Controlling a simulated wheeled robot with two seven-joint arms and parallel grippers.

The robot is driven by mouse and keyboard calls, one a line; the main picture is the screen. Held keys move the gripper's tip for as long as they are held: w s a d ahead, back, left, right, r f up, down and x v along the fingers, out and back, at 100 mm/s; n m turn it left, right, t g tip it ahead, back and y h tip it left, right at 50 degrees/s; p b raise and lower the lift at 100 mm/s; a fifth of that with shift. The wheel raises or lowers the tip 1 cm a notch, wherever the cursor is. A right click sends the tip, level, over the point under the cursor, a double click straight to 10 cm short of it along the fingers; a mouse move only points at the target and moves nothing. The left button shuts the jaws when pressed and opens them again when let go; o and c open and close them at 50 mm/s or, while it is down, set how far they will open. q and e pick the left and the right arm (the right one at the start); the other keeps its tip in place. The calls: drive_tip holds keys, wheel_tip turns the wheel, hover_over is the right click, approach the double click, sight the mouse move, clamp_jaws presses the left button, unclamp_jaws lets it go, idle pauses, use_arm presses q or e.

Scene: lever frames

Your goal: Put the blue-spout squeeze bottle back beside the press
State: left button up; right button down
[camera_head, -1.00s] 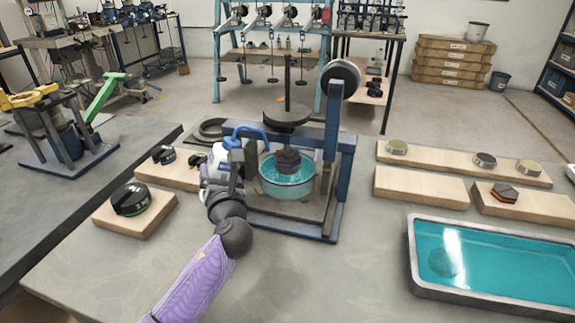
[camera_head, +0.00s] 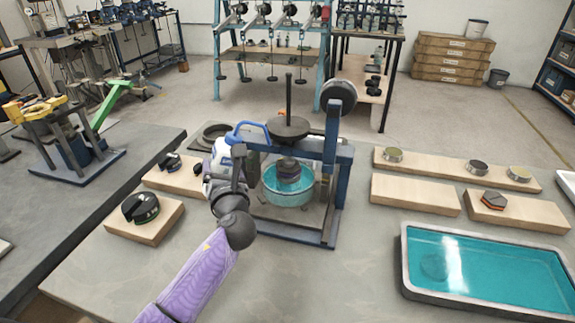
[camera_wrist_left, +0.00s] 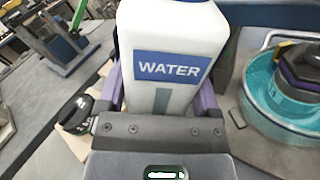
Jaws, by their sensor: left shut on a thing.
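The squeeze bottle is white with a blue spout (camera_head: 249,128) and stands upright just left of the press (camera_head: 336,180). In the left wrist view its white body with a blue WATER label (camera_wrist_left: 172,68) fills the middle. My left gripper (camera_head: 238,172) is shut on the bottle from the near side. Its fingers show on both sides of the bottle in the wrist view. The bottle's base is hidden, so I cannot tell whether it touches the bench. The press holds a teal water bowl (camera_head: 288,196) with a dark sample in it. My right gripper is not in view.
Wooden boards with dark round parts (camera_head: 141,206) lie left of the bottle. More boards (camera_head: 414,194) and a tray of teal water (camera_head: 480,270) lie at the right. The bench front between arm and tray is clear.

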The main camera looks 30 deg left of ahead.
use_arm(q)
drive_tip(key=shift+r, duration=0.6)
drive_tip(key=shift+f, duration=0.2)
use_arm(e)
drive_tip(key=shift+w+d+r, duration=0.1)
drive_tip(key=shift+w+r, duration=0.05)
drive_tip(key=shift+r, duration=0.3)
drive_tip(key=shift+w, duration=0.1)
